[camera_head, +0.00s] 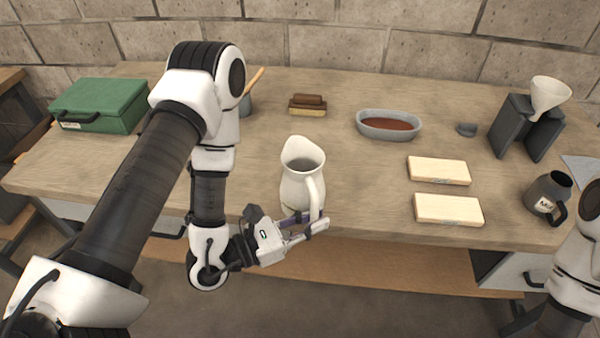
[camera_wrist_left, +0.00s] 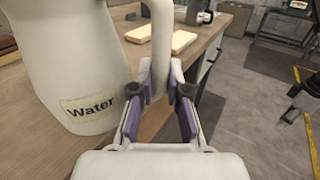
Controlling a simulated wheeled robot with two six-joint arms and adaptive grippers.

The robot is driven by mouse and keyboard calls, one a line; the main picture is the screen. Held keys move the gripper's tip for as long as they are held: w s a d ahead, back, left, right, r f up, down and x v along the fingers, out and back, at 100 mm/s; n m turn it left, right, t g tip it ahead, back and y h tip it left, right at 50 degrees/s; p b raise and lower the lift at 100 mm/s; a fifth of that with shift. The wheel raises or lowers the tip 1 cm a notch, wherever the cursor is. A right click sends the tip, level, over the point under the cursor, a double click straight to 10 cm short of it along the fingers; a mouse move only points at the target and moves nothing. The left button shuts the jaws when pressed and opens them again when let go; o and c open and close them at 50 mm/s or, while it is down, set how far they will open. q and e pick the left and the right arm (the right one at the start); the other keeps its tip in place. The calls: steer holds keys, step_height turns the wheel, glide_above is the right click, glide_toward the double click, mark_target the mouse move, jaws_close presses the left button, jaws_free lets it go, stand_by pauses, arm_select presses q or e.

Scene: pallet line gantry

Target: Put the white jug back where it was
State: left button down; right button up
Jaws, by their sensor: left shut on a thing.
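The white jug (camera_head: 300,178) is upright near the front edge of the wooden table in the head view. Its handle is on the right, toward me. In the left wrist view the jug (camera_wrist_left: 68,60) fills the left side and shows a "Water" label. My left gripper (camera_head: 318,222) is shut on the jug's handle, low down; its fingers also show in the left wrist view (camera_wrist_left: 163,85). I cannot tell whether the jug's base touches the table. Only part of my right arm shows at the right edge, and its gripper is out of view.
Two pale wooden blocks (camera_head: 438,170) lie right of the jug. A grey dish with red-brown contents (camera_head: 365,128), a brush (camera_head: 307,105), a green case (camera_head: 98,106), a dark mug (camera_head: 545,195) and a funnel on a stand (camera_head: 512,132) are around. The table between jug and dish is clear.

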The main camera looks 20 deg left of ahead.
mark_target(320, 179)
arm_select(q)
steer(key=shift+a+r, duration=0.1)
steer(key=shift+r, duration=0.05)
steer(key=shift+w+a+f, duration=0.1)
steer(key=shift+w+f, duration=0.15)
steer(key=w+b, duration=0.2)
steer(key=b, duration=0.2)
steer(key=w+a+f+b, duration=0.1)
steer(key=w+b, duration=0.1)
steer(key=b, duration=0.2)
steer(key=w+b, duration=0.3)
steer(key=b, duration=0.1)
steer(key=shift+a+f, duration=0.25)
steer(key=w, duration=0.2)
steer(key=w+a+p, duration=0.1)
steer(key=w, duration=0.2)
steer(key=w+p, duration=0.1)
steer(key=w, duration=0.2)
steer(key=shift+a+r, duration=0.2)
steer(key=shift+a, duration=0.2)
steer(key=shift+w+f, duration=0.1)
steer(key=shift+f, duration=0.25)
step_height(320, 179, down, 3)
steer(key=shift+r, duration=0.2)
steer(key=shift+f, duration=0.3)
steer(key=c, duration=1.2)
jaws_free()
steer(key=shift+o, duration=0.2)
